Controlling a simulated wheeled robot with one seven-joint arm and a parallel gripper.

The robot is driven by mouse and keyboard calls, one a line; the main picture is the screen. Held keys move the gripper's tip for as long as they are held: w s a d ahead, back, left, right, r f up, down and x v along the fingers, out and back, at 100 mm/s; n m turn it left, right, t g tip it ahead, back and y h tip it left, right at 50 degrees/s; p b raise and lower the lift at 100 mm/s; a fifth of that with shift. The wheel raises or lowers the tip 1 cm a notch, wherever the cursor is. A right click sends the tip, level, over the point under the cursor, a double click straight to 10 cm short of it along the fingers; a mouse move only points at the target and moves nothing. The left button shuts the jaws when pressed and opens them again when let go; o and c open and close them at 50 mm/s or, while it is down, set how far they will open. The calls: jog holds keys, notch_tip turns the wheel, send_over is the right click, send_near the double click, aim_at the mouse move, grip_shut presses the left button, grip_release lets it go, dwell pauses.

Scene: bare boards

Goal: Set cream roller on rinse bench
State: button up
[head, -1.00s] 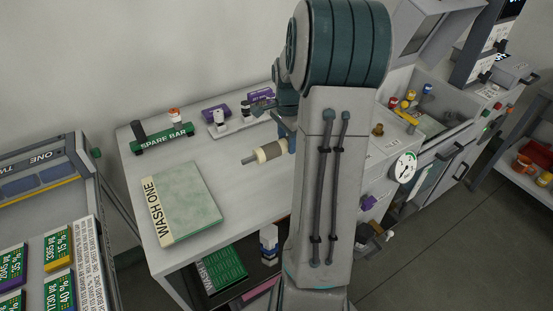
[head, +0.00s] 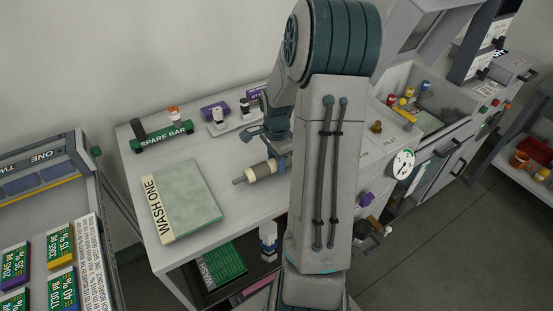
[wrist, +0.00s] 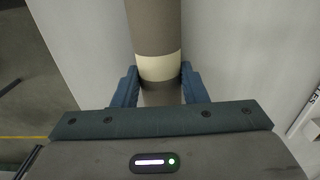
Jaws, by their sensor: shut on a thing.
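The cream roller (head: 264,170) is a short cylinder with a cream band and a grey shaft end pointing left. My gripper (head: 283,163) is shut on its right part, over the white bench (head: 235,205). I cannot tell whether the roller touches the bench top. No label reading rinse bench is legible. My arm hides part of the bench's right side.
A green WASH ONE pad (head: 184,204) lies left of the roller. A SPARE BAR rack (head: 164,137) and a grey holder (head: 232,124) with purple-marked items stand at the back. A grey machine with a dial (head: 403,164) is at right. The bench between pad and roller is clear.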

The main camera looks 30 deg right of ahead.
jog(key=o, duration=1.1)
jog(key=shift+c, duration=0.2)
notch_tip(320, 180, up, 12)
jog(key=s+a+r+n+t, duration=0.1)
jog(key=s+a+r+n, duration=0.1)
jog(key=s+a+n, duration=0.5)
jog(key=s+a+r+n+t, duration=0.2)
jog(key=s+a+n, duration=0.6)
jog(key=a+n, duration=0.3)
jog(key=shift+s+a+n, duration=0.25)
jog(key=shift+a+n, duration=0.15)
jog(key=shift+a, duration=0.75)
jog(key=shift+r, duration=0.1)
